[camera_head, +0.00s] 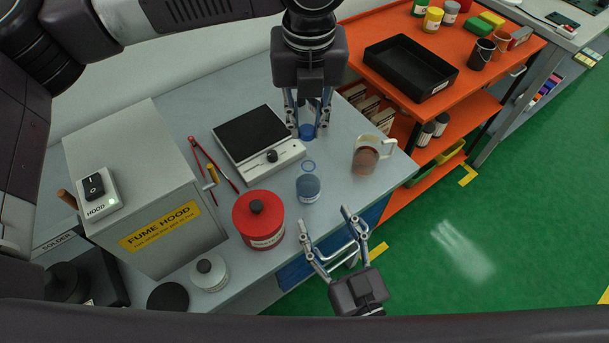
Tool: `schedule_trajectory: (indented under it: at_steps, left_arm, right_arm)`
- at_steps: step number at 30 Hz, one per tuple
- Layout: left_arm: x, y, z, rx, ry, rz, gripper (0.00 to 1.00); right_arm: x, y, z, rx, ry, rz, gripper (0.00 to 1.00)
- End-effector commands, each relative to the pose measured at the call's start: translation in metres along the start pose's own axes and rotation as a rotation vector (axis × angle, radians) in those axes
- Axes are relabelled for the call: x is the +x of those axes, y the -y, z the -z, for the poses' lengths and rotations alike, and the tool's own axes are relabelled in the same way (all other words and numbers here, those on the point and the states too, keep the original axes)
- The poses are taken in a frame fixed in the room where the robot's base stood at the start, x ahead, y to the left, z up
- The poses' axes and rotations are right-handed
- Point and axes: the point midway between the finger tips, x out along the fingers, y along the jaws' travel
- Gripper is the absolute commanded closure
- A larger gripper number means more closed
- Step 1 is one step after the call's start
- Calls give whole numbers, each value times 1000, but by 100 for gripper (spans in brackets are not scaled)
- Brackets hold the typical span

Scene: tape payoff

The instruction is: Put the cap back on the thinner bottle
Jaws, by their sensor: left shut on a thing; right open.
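The thinner bottle (308,190) stands upright on the grey bench, a small translucent bottle with blue-grey contents and a label; a blue ring shows at its open top. My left gripper (307,126) points down behind the bottle and is shut on the blue cap (307,132), which is apart from the bottle in the picture. Its height above the bench is hard to tell. My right gripper (325,217) is open and empty at the bench's front edge, just below and right of the bottle.
A hot plate (257,143) lies left of the bottle, and a beaker of brown liquid (368,156) stands to its right. A red canister (259,221) stands close at lower left. A fume hood box (146,191) fills the left. An orange shelf cart (485,76) stands at right.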

Motion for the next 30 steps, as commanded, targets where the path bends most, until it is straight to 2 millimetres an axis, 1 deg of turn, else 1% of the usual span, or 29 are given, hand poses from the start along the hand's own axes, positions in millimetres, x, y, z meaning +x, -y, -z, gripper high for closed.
schedule_trajectory:
  at_steps: [5,8,11,21,25,30]
  left_arm:
    - [-1,0,0,1,0,1,87]
    - [0,0,0,0,0,0,87]
    - [0,0,0,-1,0,0,87]
    - [0,0,0,-1,0,0,87]
    - [0,0,0,-1,0,0,87]
    - [0,0,0,-1,0,0,87]
  right_arm:
    - [1,0,0,0,1,0,41]
    - [8,0,-1,0,1,-1,41]
    - [21,0,0,1,-1,-1,41]
    - [86,0,0,-1,-1,-1,41]
    - [104,0,-1,0,0,-1,41]
    - [117,0,-1,1,2,0,41]
